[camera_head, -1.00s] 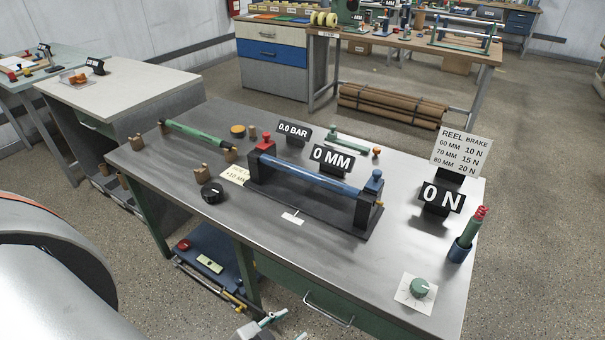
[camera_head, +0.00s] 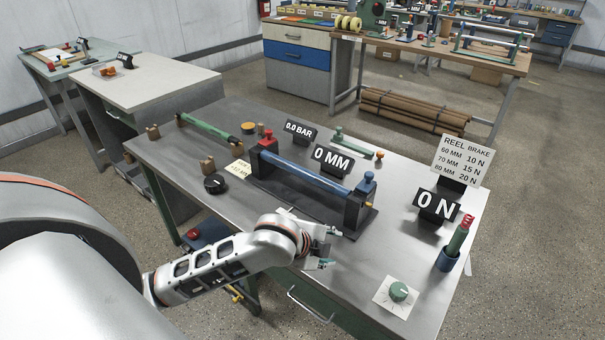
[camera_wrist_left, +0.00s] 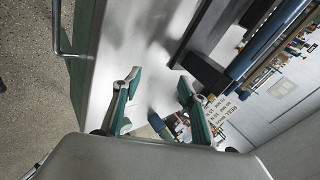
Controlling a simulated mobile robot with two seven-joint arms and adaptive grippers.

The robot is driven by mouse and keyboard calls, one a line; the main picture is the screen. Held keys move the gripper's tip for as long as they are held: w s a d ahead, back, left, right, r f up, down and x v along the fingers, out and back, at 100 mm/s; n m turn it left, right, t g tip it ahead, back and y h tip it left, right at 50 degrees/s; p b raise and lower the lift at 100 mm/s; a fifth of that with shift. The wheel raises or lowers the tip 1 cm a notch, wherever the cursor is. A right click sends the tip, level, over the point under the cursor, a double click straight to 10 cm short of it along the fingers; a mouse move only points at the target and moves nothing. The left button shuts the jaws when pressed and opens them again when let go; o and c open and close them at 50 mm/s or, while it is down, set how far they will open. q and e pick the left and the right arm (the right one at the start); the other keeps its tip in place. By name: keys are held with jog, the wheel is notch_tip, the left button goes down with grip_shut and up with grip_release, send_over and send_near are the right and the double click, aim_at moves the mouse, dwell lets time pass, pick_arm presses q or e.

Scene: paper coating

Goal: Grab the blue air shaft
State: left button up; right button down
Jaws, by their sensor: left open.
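The blue air shaft (camera_head: 305,176) lies across two dark uprights of a black stand (camera_head: 318,206) on the grey metal table. In the left wrist view the blue shaft (camera_wrist_left: 262,47) runs diagonally at the upper right, beyond the fingers. My left gripper (camera_head: 328,248) is over the table's front part, in front of the stand, apart from the shaft. Its two fingers (camera_wrist_left: 158,95) are spread in the left wrist view with nothing between them. My right gripper is not in view.
A red knob (camera_head: 267,136) and a blue knob (camera_head: 369,176) top the stand's ends. Signs reading 0 MM (camera_head: 332,161) and 0 N (camera_head: 436,207) stand behind and right. A green shaft (camera_head: 208,129) lies at left. A green dial (camera_head: 398,291) sits front right.

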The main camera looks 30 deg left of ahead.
pick_arm(q)
jog(key=w+a+r+m+g, duration=0.1)
jog(key=w+a+r+m, duration=0.25)
jog(key=w+a, duration=0.3)
jog(key=n+y, duration=0.1)
send_near(302, 171)
notch_tip(302, 171, down, 2)
jog(key=d, duration=0.1)
jog(key=shift+w+f+g, duration=0.3)
jog(key=shift+w+f, duration=0.75)
jog(key=x, duration=0.1)
jog(key=b+x, duration=0.1)
jog(key=x, duration=0.3)
jog(key=shift+w+a+r+b, duration=0.15)
jog(key=shift+w+a+b, duration=0.15)
jog(key=shift+w+a, duration=0.15)
grip_shut()
jog(key=shift+r, duration=0.15)
